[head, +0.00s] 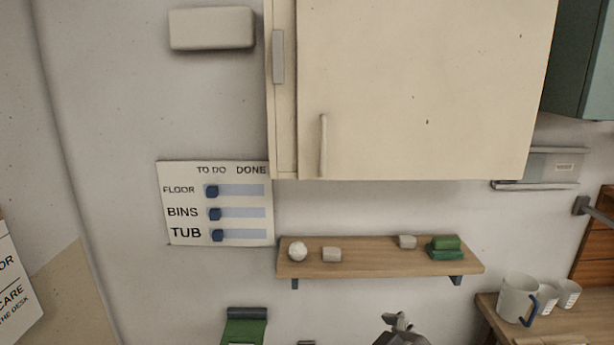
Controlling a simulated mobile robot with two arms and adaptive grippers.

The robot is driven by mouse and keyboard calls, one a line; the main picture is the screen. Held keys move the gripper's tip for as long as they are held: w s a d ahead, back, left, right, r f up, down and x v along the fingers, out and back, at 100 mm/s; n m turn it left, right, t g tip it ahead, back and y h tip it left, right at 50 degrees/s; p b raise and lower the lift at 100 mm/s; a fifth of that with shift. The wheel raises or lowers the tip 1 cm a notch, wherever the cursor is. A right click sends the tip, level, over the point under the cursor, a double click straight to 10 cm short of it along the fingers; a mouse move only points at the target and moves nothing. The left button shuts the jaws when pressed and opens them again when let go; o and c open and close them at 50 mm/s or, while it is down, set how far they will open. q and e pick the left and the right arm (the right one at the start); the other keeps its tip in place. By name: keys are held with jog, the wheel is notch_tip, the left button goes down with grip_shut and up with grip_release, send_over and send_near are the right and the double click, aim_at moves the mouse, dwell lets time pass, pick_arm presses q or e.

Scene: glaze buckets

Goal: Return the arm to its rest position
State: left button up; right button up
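The top of a dark grey gripper (398,321), which I take to be my right one, shows at the bottom edge of the head view, right of the middle. It is below the wooden wall shelf and apart from it. Its fingertips point upward, but most of it is cut off by the frame, so I cannot tell whether it is open or shut. My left gripper and arm are out of view.
The wooden shelf (375,262) holds small blocks, a white ball (298,251) and green pieces (445,247). A cream cupboard (415,90) hangs above. A slider board (216,203) is at left. Mugs (518,298) stand lower right. A green item (245,328) is below.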

jog(key=s+d+f+m+g+h, duration=0.25)
jog(key=s+d+f+m, duration=0.2)
jog(key=s+f, duration=0.65)
jog(key=s+d+f+m+g+h, duration=0.1)
jog(key=s+d+f+m+g, duration=0.3)
jog(key=s+f, duration=0.65)
jog(key=s+f+n+g+b, duration=0.15)
jog(key=f+b, duration=0.25)
jog(key=f, duration=1.2)
jog(key=s+f+b, duration=0.2)
jog(key=f+b, duration=0.2)
jog(key=f, duration=1.2)
jog(key=s+d+f+b, duration=0.2)
jog(key=s+f, duration=0.6)
jog(key=f, duration=0.4)
jog(key=s+d+f+b, duration=0.1)
jog(key=s+f+b, duration=0.3)
jog(key=s+f, duration=0.5)
notch_tip(320, 180, down, 3)
jog(key=shift+d+r+g, duration=0.1)
jog(key=shift+d+g, duration=0.3)
jog(key=shift+s, duration=0.1)
